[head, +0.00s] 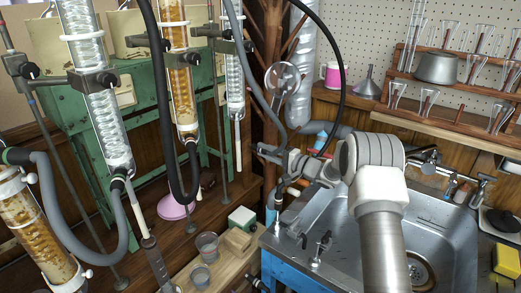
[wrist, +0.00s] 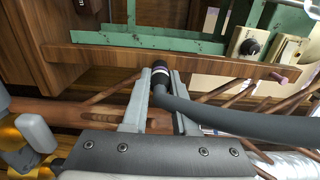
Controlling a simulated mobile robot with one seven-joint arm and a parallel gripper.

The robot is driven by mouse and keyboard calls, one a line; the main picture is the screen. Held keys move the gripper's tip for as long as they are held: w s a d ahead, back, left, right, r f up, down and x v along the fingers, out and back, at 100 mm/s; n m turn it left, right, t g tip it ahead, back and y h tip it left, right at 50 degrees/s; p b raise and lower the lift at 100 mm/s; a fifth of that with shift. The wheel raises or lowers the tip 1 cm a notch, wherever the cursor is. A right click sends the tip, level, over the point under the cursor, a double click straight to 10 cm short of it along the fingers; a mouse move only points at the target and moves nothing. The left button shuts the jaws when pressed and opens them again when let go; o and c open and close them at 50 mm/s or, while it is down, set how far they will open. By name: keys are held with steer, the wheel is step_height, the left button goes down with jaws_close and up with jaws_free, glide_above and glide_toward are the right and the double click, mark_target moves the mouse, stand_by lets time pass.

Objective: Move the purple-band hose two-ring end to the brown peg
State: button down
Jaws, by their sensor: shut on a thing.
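My gripper (wrist: 160,77) is shut on the dark end of a grey hose (wrist: 235,120) in the wrist view. The hose bends off to the right from the fingers. In the head view my gripper (head: 262,151) is by the sink's back left corner, and the grey hose (head: 252,85) rises from it. A short brownish-pink peg (wrist: 279,77) sticks out of the wooden rail, right of and apart from the held end; I cannot tell if it is the brown peg.
A green metal frame (head: 65,105) carries glass condensers (head: 105,120) and other hoses at left. A wooden branching post (head: 271,40) stands behind my gripper. The steel sink (head: 345,245) is at right. Beakers (head: 207,245) stand on the lower wooden shelf.

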steer(key=shift+w+a, duration=0.2)
steer(key=shift+a, duration=0.05)
stand_by(0.4)
steer(key=c, duration=0.6)
jaws_free()
